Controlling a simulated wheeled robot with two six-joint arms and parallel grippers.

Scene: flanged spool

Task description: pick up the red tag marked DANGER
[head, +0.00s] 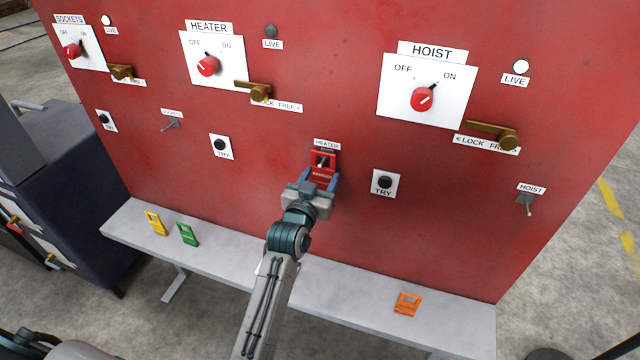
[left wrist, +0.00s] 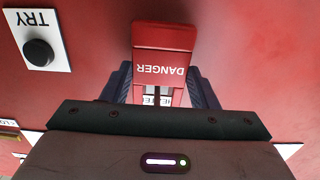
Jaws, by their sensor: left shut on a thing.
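The red tag marked DANGER (head: 322,172) is at the small HEATER label (head: 327,144) on the red panel. In the left wrist view the tag (left wrist: 162,68) appears upside down, its DANGER lettering readable. My left gripper (head: 320,182) is shut on the tag, with its dark fingers (left wrist: 160,88) on either side. A white strip with part of the word HEATER shows below the lettering in the wrist view. Whether the tag still hangs on a hook there is hard to tell. My right gripper is not in view.
A grey bench (head: 350,287) runs below the panel, carrying a yellow tag (head: 155,223), a green tag (head: 187,234) and an orange tag (head: 406,303). TRY buttons (head: 385,183) (head: 220,147) flank my gripper. An empty HOIST hook (head: 527,204) is at right.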

